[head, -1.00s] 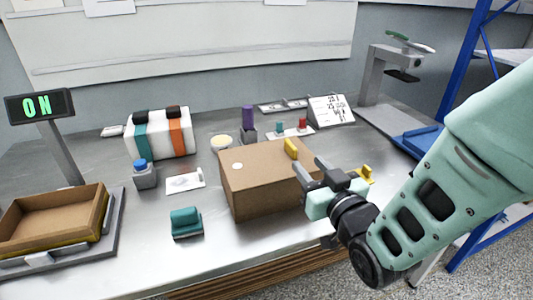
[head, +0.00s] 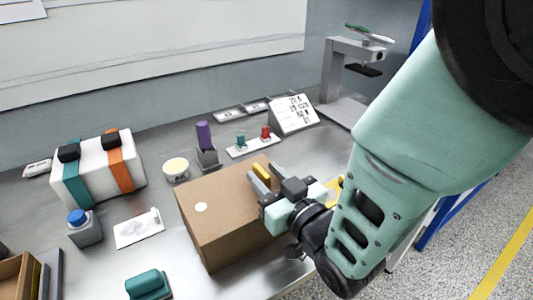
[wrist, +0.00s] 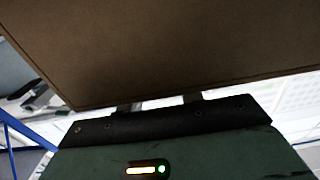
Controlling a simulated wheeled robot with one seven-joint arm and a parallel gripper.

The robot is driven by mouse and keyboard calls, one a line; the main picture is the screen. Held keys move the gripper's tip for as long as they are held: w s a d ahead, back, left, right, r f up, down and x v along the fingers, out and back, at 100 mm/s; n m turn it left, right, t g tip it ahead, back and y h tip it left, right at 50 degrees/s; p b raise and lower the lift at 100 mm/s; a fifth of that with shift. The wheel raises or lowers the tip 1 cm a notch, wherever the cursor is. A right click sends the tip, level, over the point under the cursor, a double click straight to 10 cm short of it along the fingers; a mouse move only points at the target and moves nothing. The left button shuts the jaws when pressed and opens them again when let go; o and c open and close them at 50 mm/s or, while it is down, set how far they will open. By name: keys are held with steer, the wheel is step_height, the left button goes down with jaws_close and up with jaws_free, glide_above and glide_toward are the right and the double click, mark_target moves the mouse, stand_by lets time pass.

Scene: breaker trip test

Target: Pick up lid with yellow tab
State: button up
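A brown cardboard box-shaped piece (head: 237,212) stands on the metal bench, with a small yellow tab (head: 262,166) upright at its far right top. I cannot tell where a separate lid begins. My gripper (head: 259,179) is at the top right of the box, its two fingers apart and pointing toward the tab. The tab is at or just beyond the fingertips; I cannot tell whether it is between them. In the wrist view the brown cardboard (wrist: 170,50) fills the top and hides the fingertips; only the spread finger bases show.
A purple-topped holder (head: 206,145), a round cream tub (head: 176,169) and a small board with green and red pieces (head: 252,144) stand behind the box. A teal block (head: 148,285) lies in front. Another yellow piece (head: 335,188) shows partly behind my gripper.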

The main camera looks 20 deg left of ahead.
jaws_close()
